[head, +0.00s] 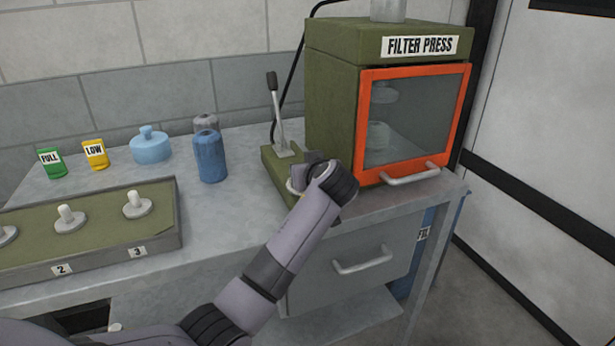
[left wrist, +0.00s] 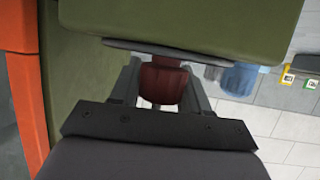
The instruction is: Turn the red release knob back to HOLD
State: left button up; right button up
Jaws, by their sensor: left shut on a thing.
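The red release knob (left wrist: 163,78) shows in the left wrist view, against a grey plate (left wrist: 190,54) on a green housing. My left gripper (left wrist: 163,92) is shut on it, with one finger on each side. In the head view my left gripper (head: 303,176) is at the front of the green lever base (head: 272,158), beside the filter press (head: 330,110). The knob is hidden there by my gripper and wrist. No HOLD marking can be read in either view. My right gripper is not in view.
A grey lever (head: 277,115) with a black grip stands on the base. The press has an orange-framed door (head: 363,120) with a handle. Left are blue containers (head: 210,156), (head: 151,146), FULL and LOW tags (head: 51,162), (head: 96,153) and a numbered tray (head: 100,259).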

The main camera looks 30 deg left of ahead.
pick_arm(q)
jog(key=shift+s+f+n+g+y+b, duration=0.1)
jog(key=shift+n+g+y+b, duration=0.4)
jog(key=shift+n+g, duration=0.15)
jog(key=shift+a, duration=0.1)
jog(key=o, duration=1)
jog(key=shift+b+v, duration=0.4)
jog(key=shift+v, duration=3.2)
